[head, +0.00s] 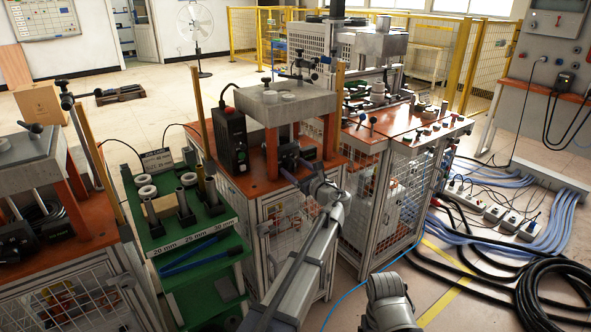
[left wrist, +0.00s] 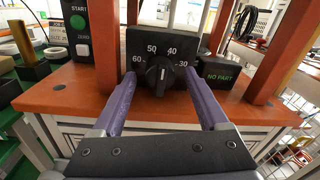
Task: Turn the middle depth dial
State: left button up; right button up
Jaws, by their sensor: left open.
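The middle station's depth dial (left wrist: 158,76) is a black knob on a black panel marked 60, 50, 40 and 30. Its pale pointer mark faces roughly up, between 50 and 40. My left gripper (left wrist: 161,80) is open, with one purple finger on each side of the knob. The fingers look apart from the knob, but their exact depth is hard to tell. In the head view my left gripper (head: 294,164) reaches the front of the middle station (head: 265,187), and the dial is largely hidden behind it.
A black START/ZERO box (head: 231,139) stands left of the dial, and a NO PART display (left wrist: 219,74) is right of it. Red-brown posts flank the panel. A green cart (head: 172,258) with sizing posts stands at left. Cables (head: 477,245) cover the floor at right.

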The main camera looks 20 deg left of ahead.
pick_arm(q)
jog(key=shift+c, duration=0.4)
grip_shut()
jog(key=shift+n+b, duration=0.3)
jog(key=shift+n, duration=2.6)
jog(key=shift+o, duration=0.4)
grip_release()
